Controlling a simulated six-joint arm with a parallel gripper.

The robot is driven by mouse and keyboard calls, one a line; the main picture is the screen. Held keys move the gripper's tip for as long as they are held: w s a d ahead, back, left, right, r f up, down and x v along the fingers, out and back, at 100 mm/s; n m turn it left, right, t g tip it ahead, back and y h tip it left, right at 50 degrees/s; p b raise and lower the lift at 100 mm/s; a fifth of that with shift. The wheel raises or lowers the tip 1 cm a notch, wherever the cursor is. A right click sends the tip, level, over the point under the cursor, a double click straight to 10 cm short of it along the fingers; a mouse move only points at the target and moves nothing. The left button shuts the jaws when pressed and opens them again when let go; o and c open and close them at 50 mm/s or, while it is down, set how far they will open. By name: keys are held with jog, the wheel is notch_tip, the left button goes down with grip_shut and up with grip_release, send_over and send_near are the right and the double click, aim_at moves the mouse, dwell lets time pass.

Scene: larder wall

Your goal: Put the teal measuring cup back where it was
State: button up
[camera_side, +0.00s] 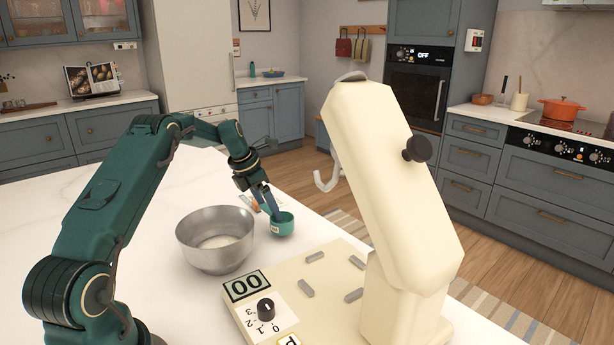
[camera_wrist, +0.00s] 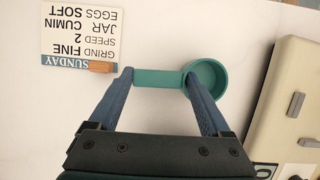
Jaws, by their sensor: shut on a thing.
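The teal measuring cup (camera_side: 283,226) is near the far edge of the white counter, between the metal bowl and the cream mixer. In the wrist view the round teal cup (camera_wrist: 208,76) has its opening facing the camera, and its straight handle runs left from it. My gripper (camera_wrist: 158,76) is shut on the cup, with a finger at each end of the handle. In the side view my gripper (camera_side: 272,208) reaches down to the cup from above. I cannot tell whether the cup touches the counter or hangs just above it.
A metal bowl (camera_side: 215,250) with pale contents stands left of the cup. The cream stand mixer (camera_side: 395,190) and its base with a dial stand to the right. A note card (camera_wrist: 80,35) headed SUNDAY, with a small wooden piece on it, lies left of the handle.

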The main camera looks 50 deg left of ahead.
jog(key=shift+f, duration=0.85)
jog(key=shift+f, duration=0.15)
jog(key=o, duration=1.5)
